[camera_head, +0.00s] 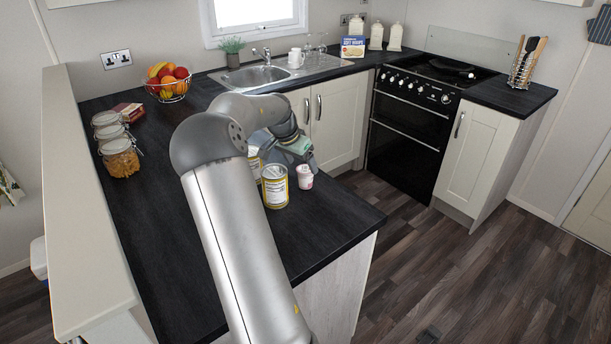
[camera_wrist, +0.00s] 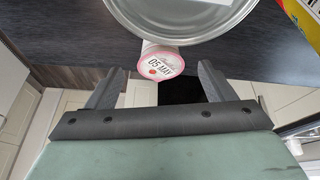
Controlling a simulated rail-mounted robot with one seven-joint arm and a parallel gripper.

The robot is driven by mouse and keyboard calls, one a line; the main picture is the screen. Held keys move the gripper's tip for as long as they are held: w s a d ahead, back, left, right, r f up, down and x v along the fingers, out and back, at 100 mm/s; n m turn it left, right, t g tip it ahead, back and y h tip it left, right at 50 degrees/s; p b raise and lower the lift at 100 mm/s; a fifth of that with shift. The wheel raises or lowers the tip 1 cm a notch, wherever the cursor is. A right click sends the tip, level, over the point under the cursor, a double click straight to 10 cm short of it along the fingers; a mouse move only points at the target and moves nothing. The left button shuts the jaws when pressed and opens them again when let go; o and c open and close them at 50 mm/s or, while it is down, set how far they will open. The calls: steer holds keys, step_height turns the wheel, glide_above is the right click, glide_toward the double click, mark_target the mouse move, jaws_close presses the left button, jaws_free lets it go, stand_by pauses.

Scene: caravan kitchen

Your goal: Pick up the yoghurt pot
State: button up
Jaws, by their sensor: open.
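The yoghurt pot (camera_head: 305,178) is small and white with a pink band. It stands upright on the dark worktop (camera_head: 345,222), close to its edge and just right of a tin (camera_head: 275,188). In the wrist view, the pot (camera_wrist: 161,60) shows its pink-rimmed lid, printed "05 MAY". My gripper (camera_head: 308,162) is just above the pot in the head view. In the wrist view its open fingers (camera_wrist: 160,82) are spread to either side of the lid, with nothing between them gripped. Part of the pot's body is hidden behind the lid there.
A large tin rim (camera_wrist: 185,14) lies right beside the pot in the wrist view. A second tin (camera_head: 254,161) stands behind the first. Glass jars (camera_head: 120,158) and a fruit bowl (camera_head: 168,86) are further left. The worktop's front is clear.

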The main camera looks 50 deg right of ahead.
mark_target(305, 169)
steer(key=p+x, duration=0.1)
steer(key=x, duration=0.3)
steer(key=shift+d+f, duration=0.15)
steer(key=shift+d, duration=0.05)
steer(key=c, duration=1.1)
